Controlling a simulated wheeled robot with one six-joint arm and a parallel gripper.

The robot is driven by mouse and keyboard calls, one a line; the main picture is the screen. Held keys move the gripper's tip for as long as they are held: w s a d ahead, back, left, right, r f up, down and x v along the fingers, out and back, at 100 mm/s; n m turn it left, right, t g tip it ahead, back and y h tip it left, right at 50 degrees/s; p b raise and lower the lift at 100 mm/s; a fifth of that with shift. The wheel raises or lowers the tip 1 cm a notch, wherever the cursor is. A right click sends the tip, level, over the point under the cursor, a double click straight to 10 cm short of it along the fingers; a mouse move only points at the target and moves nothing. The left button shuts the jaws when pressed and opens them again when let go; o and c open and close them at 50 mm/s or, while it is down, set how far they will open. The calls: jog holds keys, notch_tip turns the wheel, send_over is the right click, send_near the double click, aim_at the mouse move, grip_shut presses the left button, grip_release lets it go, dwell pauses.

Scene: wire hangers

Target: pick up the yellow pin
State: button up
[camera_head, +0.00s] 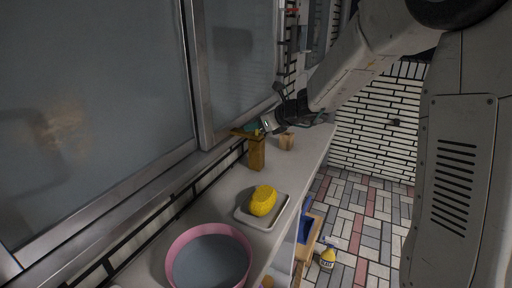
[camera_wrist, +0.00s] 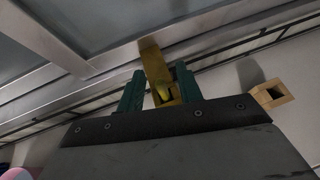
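A yellow-brown upright block (camera_head: 256,155) stands on the ledge against the window wall; it also shows in the wrist view (camera_wrist: 152,60), running up between my fingers. A small yellow-green piece (camera_wrist: 164,94) sits at its near end, and it may be the yellow pin; I cannot tell for sure. My gripper (camera_wrist: 159,74) has two green fingers, one on each side of the block, with gaps showing. In the head view my gripper (camera_head: 248,131) is at the top of the block. The fingers look open, and I see no clear grip on anything.
A small hollow wooden block (camera_head: 286,141) stands just right of the yellow-brown one, also in the wrist view (camera_wrist: 271,93). A yellow sponge (camera_head: 263,200) lies on a white dish (camera_head: 243,216). A pink basin (camera_head: 174,254) stands nearer. The window frame (camera_head: 198,80) is close on the left.

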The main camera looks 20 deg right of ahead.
grip_shut()
jog(key=shift+r, duration=0.15)
